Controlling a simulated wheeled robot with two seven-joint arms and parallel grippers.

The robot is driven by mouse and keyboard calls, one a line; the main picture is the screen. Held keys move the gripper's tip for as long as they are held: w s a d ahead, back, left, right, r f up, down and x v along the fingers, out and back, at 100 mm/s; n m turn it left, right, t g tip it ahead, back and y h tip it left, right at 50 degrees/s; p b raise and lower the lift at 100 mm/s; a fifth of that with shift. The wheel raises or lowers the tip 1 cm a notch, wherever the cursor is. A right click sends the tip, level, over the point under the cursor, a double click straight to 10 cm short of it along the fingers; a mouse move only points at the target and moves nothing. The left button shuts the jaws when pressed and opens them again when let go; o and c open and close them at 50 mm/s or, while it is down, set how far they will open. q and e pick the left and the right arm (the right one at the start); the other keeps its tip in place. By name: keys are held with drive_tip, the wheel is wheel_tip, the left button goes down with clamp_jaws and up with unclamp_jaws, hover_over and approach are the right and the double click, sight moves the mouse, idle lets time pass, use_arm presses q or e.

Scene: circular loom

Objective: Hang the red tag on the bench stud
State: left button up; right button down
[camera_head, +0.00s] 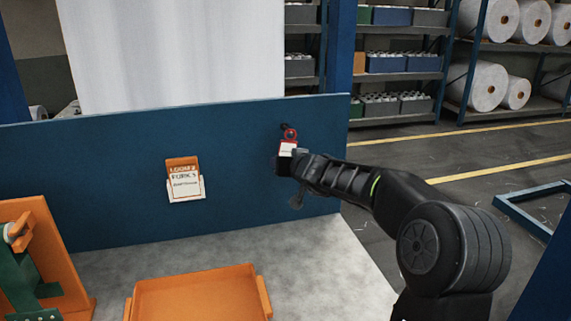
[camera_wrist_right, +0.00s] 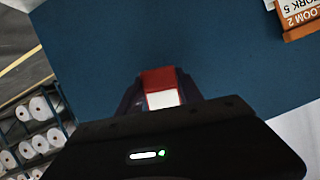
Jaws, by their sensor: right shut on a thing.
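The red tag (camera_head: 289,140) has a white label and a ring at its top. It is at the right part of the blue back panel, in the jaws of my right gripper (camera_head: 287,157). In the right wrist view the tag (camera_wrist_right: 161,88) sits between the fingers of the right gripper (camera_wrist_right: 160,100), which is shut on it. The dark bench stud (camera_head: 284,127) shows at the tag's ring, high on the panel. I cannot tell whether the ring is around the stud or in front of it. My left gripper is not in view.
An orange and white card holder (camera_head: 184,180) hangs on the blue panel (camera_head: 110,190) left of the tag. An orange tray (camera_head: 195,295) lies on the grey bench top (camera_head: 330,265). An orange and green fixture (camera_head: 45,262) stands at the left. The bench's right side is clear.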

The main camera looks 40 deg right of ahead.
drive_tip(key=shift+f, duration=0.2)
idle(0.3)
drive_tip(key=c, duration=0.7)
unclamp_jaws()
drive_tip(key=shift+s, duration=0.1)
drive_tip(key=v, duration=0.8)
drive_tip(key=shift+s+a, duration=0.25)
drive_tip(key=shift+s, duration=0.15)
drive_tip(key=shift+f, duration=0.1)
